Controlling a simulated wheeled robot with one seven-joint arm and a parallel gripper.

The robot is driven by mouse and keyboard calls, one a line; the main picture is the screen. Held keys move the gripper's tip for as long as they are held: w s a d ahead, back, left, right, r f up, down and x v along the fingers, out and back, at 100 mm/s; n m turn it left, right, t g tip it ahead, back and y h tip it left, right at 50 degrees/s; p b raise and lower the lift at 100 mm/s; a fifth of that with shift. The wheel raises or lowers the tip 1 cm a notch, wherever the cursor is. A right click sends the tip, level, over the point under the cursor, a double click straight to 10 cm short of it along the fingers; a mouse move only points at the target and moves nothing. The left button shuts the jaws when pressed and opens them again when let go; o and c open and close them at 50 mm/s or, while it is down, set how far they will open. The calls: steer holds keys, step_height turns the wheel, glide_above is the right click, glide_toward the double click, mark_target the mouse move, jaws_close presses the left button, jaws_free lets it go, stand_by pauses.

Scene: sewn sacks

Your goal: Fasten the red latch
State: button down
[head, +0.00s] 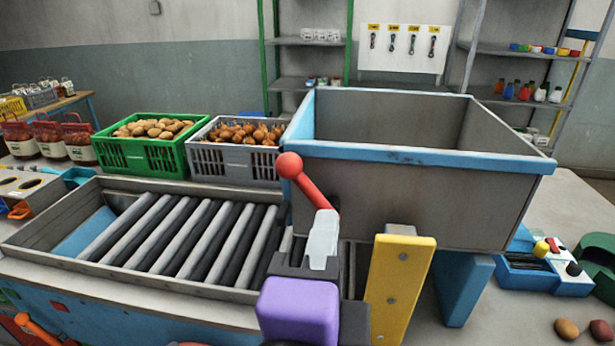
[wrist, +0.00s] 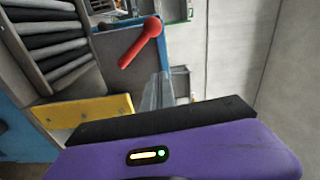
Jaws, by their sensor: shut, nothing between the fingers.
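The red latch (head: 302,180) is a red lever with a round ball end, at the left front of the grey hopper. In the head view it tilts, ball at the upper left. The latch also shows in the wrist view (wrist: 141,42), its ball at the upper right. My gripper (head: 325,218) has a purple body and pale fingers, shut and empty. In the head view the fingertips overlap the lower end of the lever and hide it. In the wrist view the fingertips (wrist: 164,78) are below and right of the lever, apparently apart from it.
The blue-rimmed hopper (head: 425,190) stands just behind my gripper. A yellow upright plate (head: 400,275) is close on the right. A roller conveyor (head: 50,235) lies left. A green crate (head: 150,154) and a grey crate (head: 235,162) stand behind it.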

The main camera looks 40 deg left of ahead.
mark_target(298, 176)
steer(key=w+a+p, duration=0.1)
steer(key=w+a, duration=0.1)
steer(key=a, duration=0.1)
steer(key=w+a+p, duration=0.2)
steer(key=w+a, duration=0.1)
steer(key=w+a+p, duration=0.1)
steer(key=w+a, duration=0.1)
steer(key=a, duration=0.1)
steer(key=shift+w+f, duration=0.1)
steer(key=shift+w, duration=0.15)
steer(key=shift+f, duration=0.15)
steer(key=shift+s+a+f+n+b, duration=0.25)
steer(key=shift+a+n+b, duration=0.1)
steer(key=shift+n+b, duration=0.2)
steer(key=shift+s+a+f+n+b, duration=0.25)
steer(key=shift+a+n+b, duration=0.15)
steer(key=shift+n, duration=0.25)
steer(key=s+a+f+n+b, duration=0.2)
steer(key=a+f+n+b, duration=0.1)
steer(key=f+n+b, duration=0.2)
steer(key=shift+n+b, duration=0.6)
steer(key=shift+n, duration=0.5)
steer(key=shift+a+f, duration=0.2)
steer(key=shift+f, duration=0.05)
